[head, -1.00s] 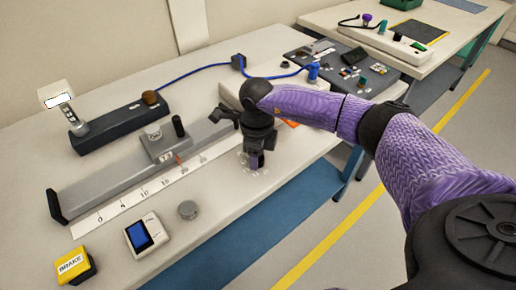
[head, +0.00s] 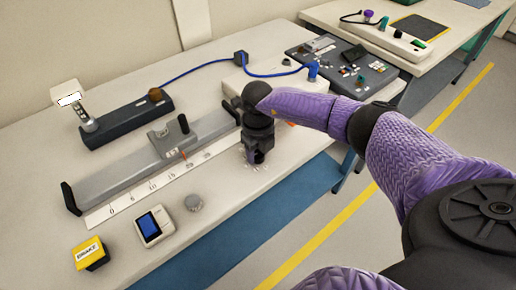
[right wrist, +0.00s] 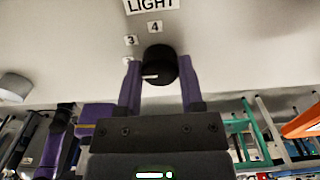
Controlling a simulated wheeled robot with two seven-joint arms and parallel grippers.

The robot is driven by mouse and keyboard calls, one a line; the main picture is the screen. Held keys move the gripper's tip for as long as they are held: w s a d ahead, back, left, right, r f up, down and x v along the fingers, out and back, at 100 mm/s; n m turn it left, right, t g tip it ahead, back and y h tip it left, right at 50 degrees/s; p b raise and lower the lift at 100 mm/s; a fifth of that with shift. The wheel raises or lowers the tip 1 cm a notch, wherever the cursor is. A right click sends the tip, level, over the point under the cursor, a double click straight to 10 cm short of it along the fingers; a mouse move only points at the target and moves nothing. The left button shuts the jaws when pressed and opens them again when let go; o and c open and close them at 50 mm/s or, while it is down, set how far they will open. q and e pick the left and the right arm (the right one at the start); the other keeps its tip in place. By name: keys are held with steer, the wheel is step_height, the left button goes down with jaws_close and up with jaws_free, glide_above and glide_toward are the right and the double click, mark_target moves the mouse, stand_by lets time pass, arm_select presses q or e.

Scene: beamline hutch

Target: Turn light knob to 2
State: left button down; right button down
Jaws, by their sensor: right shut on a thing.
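My right gripper (head: 257,158) points down at the near edge of the white table, around the light knob. In the right wrist view the light knob (right wrist: 160,65) is round and black, between the two purple fingers of the gripper (right wrist: 160,85), which are shut on it. The knob's white pointer mark faces left in that view. The LIGHT label (right wrist: 150,5) and the numbers 3 (right wrist: 130,40) and 4 (right wrist: 154,27) show beside it; another mark by the left finger is too covered to read. In the head view the gripper hides the knob. My left gripper is not in view.
A dark board (head: 335,80) with small parts lies behind the arm.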

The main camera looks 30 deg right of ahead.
mark_target(258, 153)
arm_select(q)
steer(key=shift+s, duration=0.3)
arm_select(e)
steer(key=shift+c, duration=1.1)
jaws_free()
step_height(258, 153, up, 9)
steer(key=p, duration=0.3)
steer(key=shift+r, duration=0.2)
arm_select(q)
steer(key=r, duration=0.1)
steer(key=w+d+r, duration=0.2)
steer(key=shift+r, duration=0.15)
arm_select(e)
steer(key=shift+r, duration=0.3)
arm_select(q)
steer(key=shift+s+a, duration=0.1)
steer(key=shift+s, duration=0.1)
